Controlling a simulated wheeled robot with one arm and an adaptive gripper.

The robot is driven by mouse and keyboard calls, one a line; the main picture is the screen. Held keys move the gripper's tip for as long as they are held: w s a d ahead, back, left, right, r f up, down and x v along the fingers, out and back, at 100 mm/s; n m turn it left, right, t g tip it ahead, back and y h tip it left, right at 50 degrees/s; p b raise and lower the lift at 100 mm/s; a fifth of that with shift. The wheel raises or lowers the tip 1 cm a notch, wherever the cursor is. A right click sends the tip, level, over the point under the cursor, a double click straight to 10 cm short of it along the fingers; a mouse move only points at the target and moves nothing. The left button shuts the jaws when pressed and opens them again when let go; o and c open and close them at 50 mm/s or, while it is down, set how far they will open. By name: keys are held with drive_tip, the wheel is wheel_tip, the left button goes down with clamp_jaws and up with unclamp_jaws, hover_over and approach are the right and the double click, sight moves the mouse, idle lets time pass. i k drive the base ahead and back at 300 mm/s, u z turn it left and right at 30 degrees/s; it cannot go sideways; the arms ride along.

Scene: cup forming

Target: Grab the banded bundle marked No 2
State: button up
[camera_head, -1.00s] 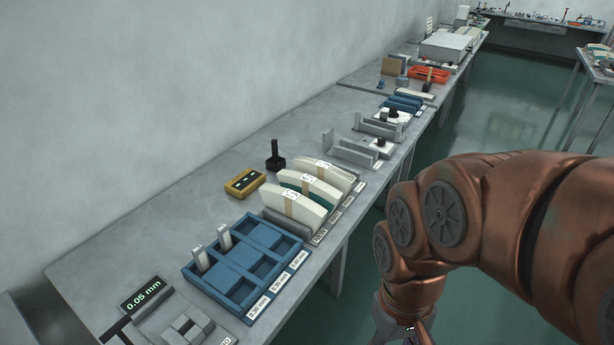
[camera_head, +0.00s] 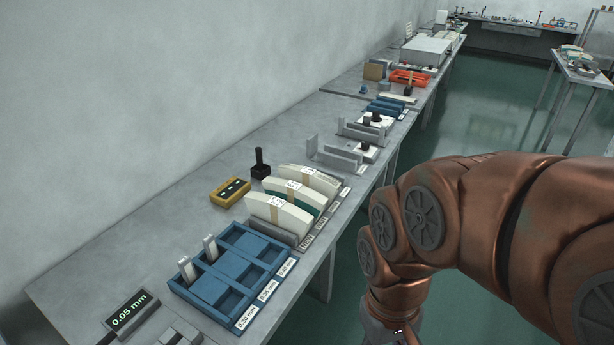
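Three cream, curved bundles with tan paper bands and small white labels stand in a row in a grey rack (camera_head: 287,238) on the bench. They are the front bundle (camera_head: 272,213), the middle bundle (camera_head: 292,193), which shows a dark green layer, and the back bundle (camera_head: 312,180). The label markings are too small to read, so I cannot tell which is No 2. My gripper (camera_head: 392,338) is at the bottom edge, off the bench front and well apart from the bundles. Its fingertips are cut off by the frame.
A blue compartment tray (camera_head: 205,300) sits in front of the rack. A yellow box (camera_head: 230,192) and a black stamp-like tool (camera_head: 260,166) stand behind it. Grey fixtures (camera_head: 335,156) stand farther along the bench.

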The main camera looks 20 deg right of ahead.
sight(325, 185)
drive_tip(key=z, duration=1.3)
drive_tip(key=i, duration=1.65)
drive_tip(key=u, duration=3.45)
